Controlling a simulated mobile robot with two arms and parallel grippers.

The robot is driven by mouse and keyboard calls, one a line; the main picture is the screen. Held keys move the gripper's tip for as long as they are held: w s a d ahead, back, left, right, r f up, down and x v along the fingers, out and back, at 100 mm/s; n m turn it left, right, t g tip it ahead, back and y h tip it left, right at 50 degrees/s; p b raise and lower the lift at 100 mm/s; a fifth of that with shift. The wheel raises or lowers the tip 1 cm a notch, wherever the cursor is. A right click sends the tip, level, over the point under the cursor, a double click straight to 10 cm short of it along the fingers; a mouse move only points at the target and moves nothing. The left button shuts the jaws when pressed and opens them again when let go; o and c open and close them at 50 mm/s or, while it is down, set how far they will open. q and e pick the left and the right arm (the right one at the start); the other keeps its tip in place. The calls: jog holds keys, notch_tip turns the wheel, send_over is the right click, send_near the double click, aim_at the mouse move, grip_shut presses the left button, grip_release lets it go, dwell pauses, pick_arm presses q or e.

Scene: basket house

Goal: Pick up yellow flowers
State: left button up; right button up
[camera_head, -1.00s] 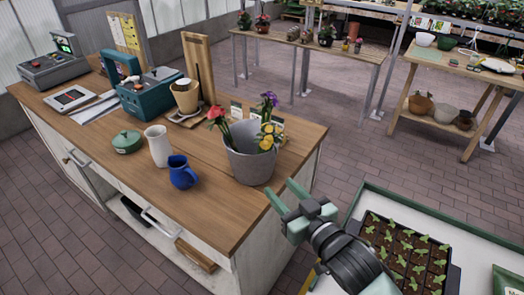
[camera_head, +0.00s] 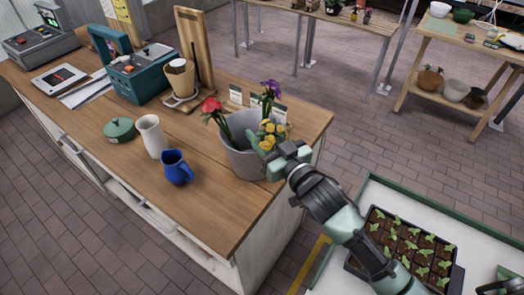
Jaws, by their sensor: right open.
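The yellow flowers (camera_head: 268,134) stand in a grey bucket (camera_head: 240,162) on the right end of the wooden counter, with red flowers (camera_head: 212,105) and purple flowers (camera_head: 270,90) beside them. My right gripper (camera_head: 262,150) is at the bucket's right rim, just below and in front of the yellow flowers. Its jaws are open. One pale green finger shows against the flowers, and I cannot tell whether it touches them. The stems are hidden by the bucket and the gripper.
A wooden board (camera_head: 193,48) stands behind. A seedling tray (camera_head: 410,243) lies at lower right. The counter's front right corner is clear.

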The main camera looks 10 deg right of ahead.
jog(key=shift+a, duration=0.15)
grip_shut()
dwell(1.4)
